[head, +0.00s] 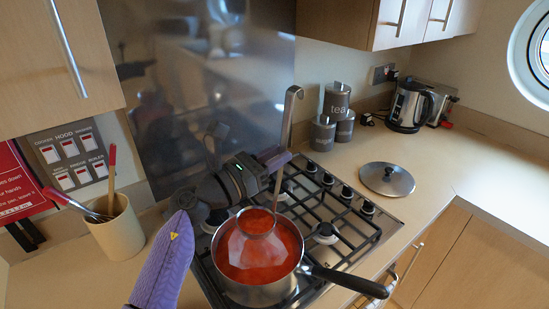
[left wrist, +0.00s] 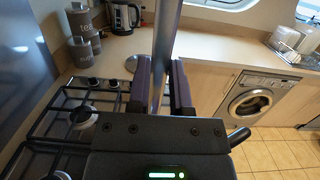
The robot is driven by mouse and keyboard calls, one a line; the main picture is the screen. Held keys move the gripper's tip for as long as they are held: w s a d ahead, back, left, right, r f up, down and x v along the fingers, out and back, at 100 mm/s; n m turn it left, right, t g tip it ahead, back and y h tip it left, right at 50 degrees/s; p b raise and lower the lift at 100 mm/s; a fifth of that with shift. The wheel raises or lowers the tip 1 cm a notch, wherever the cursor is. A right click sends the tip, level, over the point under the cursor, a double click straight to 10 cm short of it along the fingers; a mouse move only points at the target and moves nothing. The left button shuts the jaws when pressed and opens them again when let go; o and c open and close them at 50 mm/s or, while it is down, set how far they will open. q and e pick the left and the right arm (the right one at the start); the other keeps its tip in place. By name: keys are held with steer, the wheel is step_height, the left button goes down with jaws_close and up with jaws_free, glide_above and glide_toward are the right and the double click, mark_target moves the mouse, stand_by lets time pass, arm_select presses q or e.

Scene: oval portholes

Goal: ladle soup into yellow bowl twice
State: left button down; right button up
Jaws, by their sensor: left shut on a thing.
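The steel ladle (head: 283,150) has a long upright handle with a hooked top. My left gripper (head: 276,168) is shut on the handle; in the left wrist view the handle (left wrist: 165,45) stands between the two fingers (left wrist: 161,88). The ladle's cup (head: 257,222) is over the pot and holds red soup. The steel pot (head: 262,295) sits on the front of the hob, with red soup (head: 282,262) inside. No yellow bowl shows in either view. My right gripper is not in view.
A lid (head: 387,179) lies on the counter right of the hob (head: 352,236). The pot's black handle (head: 345,281) sticks out to the right. A utensil pot (head: 117,232) stands at left. Canisters (head: 323,133) and a kettle (head: 409,106) stand at the back. The right counter is clear.

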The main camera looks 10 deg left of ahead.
arm_select(q)
steer(key=s+r+b+v, duration=0.1)
steer(key=r+b+v, duration=0.1)
steer(key=v, duration=1.3)
steer(key=s+d+r+b+v, duration=0.1)
steer(key=r+b+v, duration=0.1)
steer(key=v, duration=1.3)
steer(key=s+d+r+b+v, duration=0.1)
steer(key=r+b+v, duration=0.2)
steer(key=v, duration=1.2)
steer(key=shift+s+b, duration=0.35)
steer(key=shift+s, duration=0.15)
step_height(320, 180, down, 9)
steer(key=b, duration=0.8)
steer(key=shift+w+f, duration=0.1)
